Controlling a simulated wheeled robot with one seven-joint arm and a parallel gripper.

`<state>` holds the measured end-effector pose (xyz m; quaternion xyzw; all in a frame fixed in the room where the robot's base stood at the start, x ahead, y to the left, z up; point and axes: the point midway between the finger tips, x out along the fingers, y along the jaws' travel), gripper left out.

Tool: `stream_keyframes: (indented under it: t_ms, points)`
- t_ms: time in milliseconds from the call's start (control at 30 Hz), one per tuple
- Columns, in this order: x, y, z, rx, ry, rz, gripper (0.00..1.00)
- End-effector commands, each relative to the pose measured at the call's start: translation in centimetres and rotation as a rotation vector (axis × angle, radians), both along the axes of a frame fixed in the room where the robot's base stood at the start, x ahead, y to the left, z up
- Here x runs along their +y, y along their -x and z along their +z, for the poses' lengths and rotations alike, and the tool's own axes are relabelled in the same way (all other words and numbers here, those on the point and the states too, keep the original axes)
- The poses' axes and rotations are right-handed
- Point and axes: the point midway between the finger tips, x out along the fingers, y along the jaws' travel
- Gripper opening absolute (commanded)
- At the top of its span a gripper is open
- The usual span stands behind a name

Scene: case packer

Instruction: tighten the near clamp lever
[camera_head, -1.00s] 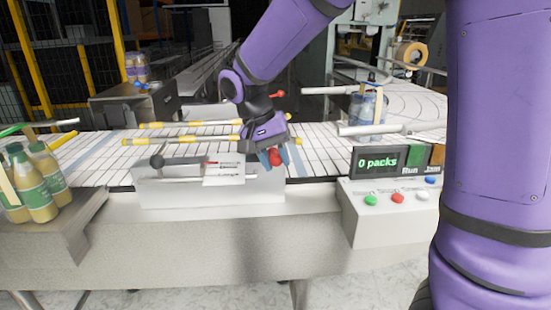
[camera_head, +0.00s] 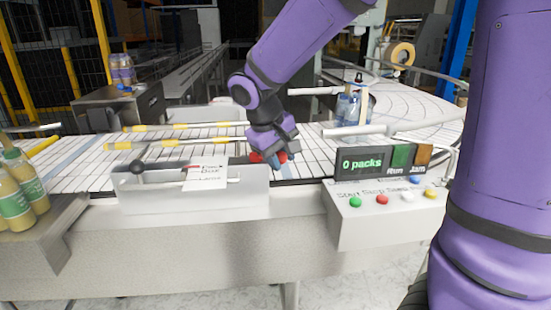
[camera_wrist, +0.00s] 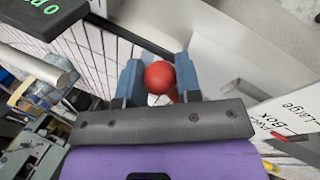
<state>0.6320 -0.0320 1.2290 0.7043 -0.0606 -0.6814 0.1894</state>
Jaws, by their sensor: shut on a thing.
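The near clamp lever shows by its red ball knob (camera_wrist: 159,77) in the wrist view, with more red of the lever just below it. My gripper (camera_wrist: 158,80) has its two blue fingers on either side of the knob and is shut on it. In the head view my gripper (camera_head: 270,161) points down at the right end of the grey box on the conveyor's near edge. Red of the lever (camera_head: 283,157) shows beside the fingers, and the fingers hide part of it. The far clamp lever cannot be made out now.
The grey box (camera_head: 190,203) carries a printed card (camera_head: 207,173) and a black knob (camera_head: 137,167). The control panel (camera_head: 385,222) stands close on the right, its display (camera_head: 362,163) reading 0 packs. Yellow-tipped rods (camera_head: 180,143) cross the belt. Bottles (camera_head: 17,200) stand at left.

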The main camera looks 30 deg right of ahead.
Motion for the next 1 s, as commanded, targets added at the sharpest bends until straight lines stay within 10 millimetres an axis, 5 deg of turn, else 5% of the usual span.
stream_keyframes:
  t_ms: [1000]
  points:
    - [-5.1, -4.8, 0.0, -0.002, 0.000, 0.840, 0.00]
